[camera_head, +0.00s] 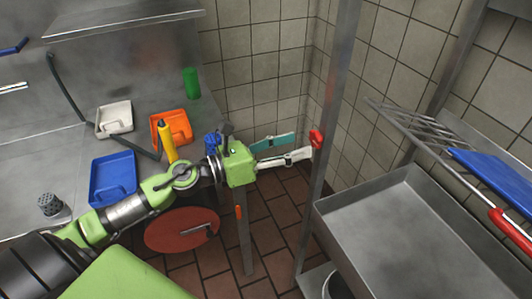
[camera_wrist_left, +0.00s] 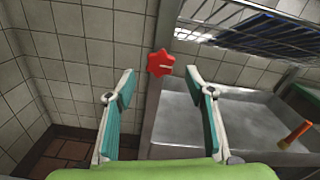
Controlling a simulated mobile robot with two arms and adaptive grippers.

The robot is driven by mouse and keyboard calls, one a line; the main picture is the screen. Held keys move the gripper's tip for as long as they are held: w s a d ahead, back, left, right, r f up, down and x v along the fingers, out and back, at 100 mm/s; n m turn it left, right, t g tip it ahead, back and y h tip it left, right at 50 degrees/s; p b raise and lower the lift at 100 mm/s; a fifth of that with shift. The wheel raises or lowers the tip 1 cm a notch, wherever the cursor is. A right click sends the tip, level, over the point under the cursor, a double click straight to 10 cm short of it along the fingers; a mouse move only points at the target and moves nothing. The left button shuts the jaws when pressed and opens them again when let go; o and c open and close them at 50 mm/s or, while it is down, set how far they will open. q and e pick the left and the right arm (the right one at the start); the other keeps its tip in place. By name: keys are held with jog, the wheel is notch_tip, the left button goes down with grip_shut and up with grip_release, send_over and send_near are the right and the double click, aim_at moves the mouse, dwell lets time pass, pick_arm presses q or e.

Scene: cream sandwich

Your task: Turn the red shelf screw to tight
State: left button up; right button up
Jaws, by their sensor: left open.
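The red shelf screw (camera_head: 316,138) is a star-shaped knob on the upright metal post (camera_head: 334,95), right of centre in the head view. My left gripper (camera_head: 302,147) reaches toward it from the left, with its fingertips just short of the knob. In the left wrist view the red screw (camera_wrist_left: 161,62) shows beyond and between the tips of my open left gripper (camera_wrist_left: 160,78). Nothing is between the fingers. The screw appears clear of both fingers. My right gripper does not show in either view.
A metal sink or tray (camera_head: 400,235) stands right of the post. A wire rack (camera_head: 425,128) with a blue item (camera_head: 490,172) is above it. On the left counter are a blue tray (camera_head: 112,180), an orange tray (camera_head: 178,124) and a white tray (camera_head: 115,118).

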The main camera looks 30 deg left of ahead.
pick_arm(q)
jog(key=v, duration=0.7)
dwell(0.5)
